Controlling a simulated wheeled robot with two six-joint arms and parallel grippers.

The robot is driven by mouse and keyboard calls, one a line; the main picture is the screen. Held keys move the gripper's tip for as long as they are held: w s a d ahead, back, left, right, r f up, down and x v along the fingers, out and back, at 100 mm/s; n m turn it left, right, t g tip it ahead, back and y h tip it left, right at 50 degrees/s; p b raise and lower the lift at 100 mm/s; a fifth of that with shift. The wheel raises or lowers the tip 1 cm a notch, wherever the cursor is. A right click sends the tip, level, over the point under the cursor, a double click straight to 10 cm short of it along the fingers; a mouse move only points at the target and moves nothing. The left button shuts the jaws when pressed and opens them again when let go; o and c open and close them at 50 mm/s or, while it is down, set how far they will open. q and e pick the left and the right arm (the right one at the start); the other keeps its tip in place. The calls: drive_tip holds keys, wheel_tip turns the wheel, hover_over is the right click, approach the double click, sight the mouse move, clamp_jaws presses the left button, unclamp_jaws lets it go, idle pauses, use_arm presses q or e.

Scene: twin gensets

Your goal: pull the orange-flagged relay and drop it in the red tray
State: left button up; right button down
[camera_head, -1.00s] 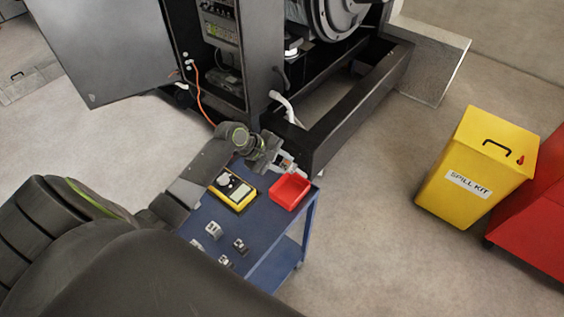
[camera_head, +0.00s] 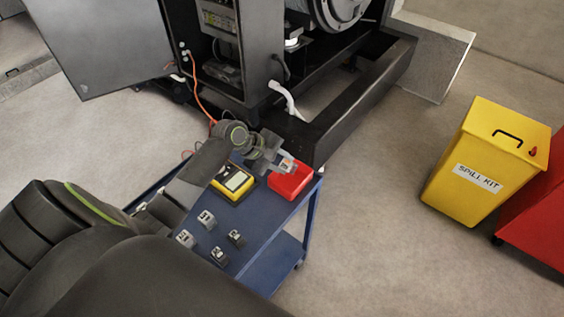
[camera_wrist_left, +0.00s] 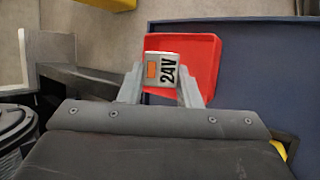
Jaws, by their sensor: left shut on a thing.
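The relay (camera_wrist_left: 164,68) is a pale block with an orange flag and "24V" on its face, in the left wrist view. My left gripper (camera_wrist_left: 160,82) is shut on it, one finger on each side. The red tray (camera_wrist_left: 205,52) shows behind and below the relay in that view. In the head view my left gripper (camera_head: 285,163) is at the left end of the red tray (camera_head: 292,184), over its rim, with the relay between the fingers. The exact height above the tray is hard to tell. My right gripper is not in view.
The blue cart (camera_head: 258,222) carries the tray, a yellow meter (camera_head: 233,182) and several small grey relays (camera_head: 206,220). The open cabinet (camera_head: 225,60) and black genset frame (camera_head: 345,115) stand behind. A yellow spill kit bin (camera_head: 487,165) is on the right.

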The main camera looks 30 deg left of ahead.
use_arm(q)
drive_tip(key=o, duration=1.1)
drive_tip(key=shift+b+v, duration=0.3)
drive_tip(key=shift+v, duration=8.45)
drive_tip(key=shift+f, duration=0.1)
